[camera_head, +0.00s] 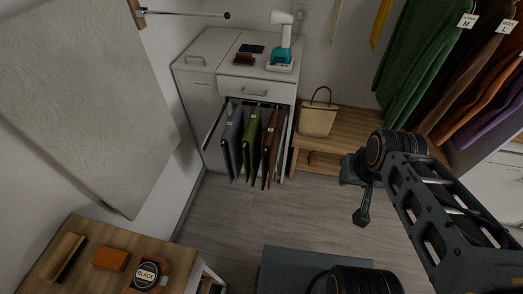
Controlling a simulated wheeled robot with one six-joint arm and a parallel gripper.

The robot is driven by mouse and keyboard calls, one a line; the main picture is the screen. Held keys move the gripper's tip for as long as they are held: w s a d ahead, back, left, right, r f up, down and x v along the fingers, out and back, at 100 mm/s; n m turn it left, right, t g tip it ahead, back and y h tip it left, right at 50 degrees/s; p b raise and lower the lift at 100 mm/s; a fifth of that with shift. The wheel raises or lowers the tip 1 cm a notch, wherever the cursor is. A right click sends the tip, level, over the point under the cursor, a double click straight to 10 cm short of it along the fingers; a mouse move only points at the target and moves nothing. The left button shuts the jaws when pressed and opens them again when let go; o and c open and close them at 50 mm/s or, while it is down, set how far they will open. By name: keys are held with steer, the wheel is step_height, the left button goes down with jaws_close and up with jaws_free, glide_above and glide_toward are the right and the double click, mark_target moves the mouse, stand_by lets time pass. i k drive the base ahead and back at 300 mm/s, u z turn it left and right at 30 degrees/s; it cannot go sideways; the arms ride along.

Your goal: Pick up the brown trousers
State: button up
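The brown trousers (271,148) hang folded on the pull-out rack under the cabinet drawer, at the right end of the row. Green trousers (250,140) and grey trousers (233,142) hang to their left, close together but with narrow gaps at the lower ends. My gripper (361,218) hangs over the floor to the right of the rack, well apart from the trousers. It is small and dark here, and I cannot tell whether its fingers are open or shut.
A wooden bench (346,124) with a cream handbag (318,118) stands right of the rack. A white cabinet (209,57) bears a teal-and-white device (281,50). A wooden counter (84,247) is at lower left. Garments (420,65) hang at upper right. Floor before the rack is clear.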

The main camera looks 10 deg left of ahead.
mark_target(271, 135)
steer(key=u, duration=1.8)
steer(key=k, duration=0.75)
steer(key=z, duration=0.95)
steer(key=i, duration=0.5)
steer(key=u, duration=0.25)
steer(key=k, duration=0.45)
steer(key=u, duration=0.75)
steer(key=i, duration=0.9)
steer(key=z, duration=0.65)
steer(key=i, duration=0.3)
steer(key=z, duration=0.3)
